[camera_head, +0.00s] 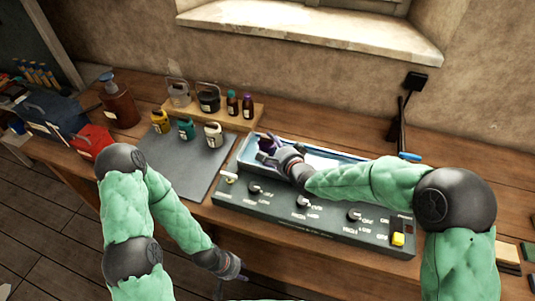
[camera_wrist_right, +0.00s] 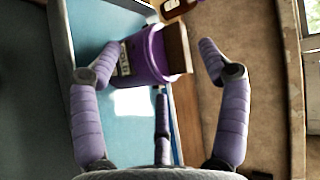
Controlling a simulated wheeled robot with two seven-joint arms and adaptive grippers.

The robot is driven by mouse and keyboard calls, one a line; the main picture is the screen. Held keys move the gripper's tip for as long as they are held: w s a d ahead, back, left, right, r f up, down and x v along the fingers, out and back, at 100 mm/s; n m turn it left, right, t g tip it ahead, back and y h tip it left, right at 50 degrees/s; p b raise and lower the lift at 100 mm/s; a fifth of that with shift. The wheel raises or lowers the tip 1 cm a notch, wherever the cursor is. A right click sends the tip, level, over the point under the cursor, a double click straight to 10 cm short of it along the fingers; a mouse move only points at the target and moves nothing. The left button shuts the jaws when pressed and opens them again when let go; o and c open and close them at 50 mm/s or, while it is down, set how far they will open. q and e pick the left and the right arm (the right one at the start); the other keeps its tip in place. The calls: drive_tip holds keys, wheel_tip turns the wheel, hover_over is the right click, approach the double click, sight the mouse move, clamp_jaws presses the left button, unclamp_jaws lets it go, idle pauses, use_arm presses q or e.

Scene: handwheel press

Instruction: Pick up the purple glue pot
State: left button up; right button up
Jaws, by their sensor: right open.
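The purple glue pot (camera_wrist_right: 150,62) with a pale label is inside the light blue tray, near its left end. In the head view the pot (camera_head: 266,144) is partly hidden by my right gripper (camera_head: 268,155). In the right wrist view my right gripper (camera_wrist_right: 160,60) is open, with fingers spread on both sides of the pot and a third finger below it. Whether any finger touches the pot I cannot tell. My left gripper (camera_head: 236,276) hangs low at the front of the bench, far from the pot; its finger state is unclear.
The blue tray (camera_head: 330,150) stands behind a dark control panel (camera_head: 325,226) with knobs. On the left, several small pots stand on a grey mat (camera_head: 180,172) and on a wooden board (camera_head: 258,118). A brown pump bottle (camera_head: 117,104) stands farther left.

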sight(266, 142)
drive_tip(key=shift+b+x, duration=0.7)
drive_tip(key=shift+x, duration=2.1)
drive_tip(key=shift+f, duration=0.2)
drive_tip(key=shift+s, duration=0.1)
drive_tip(key=c, duration=1.4)
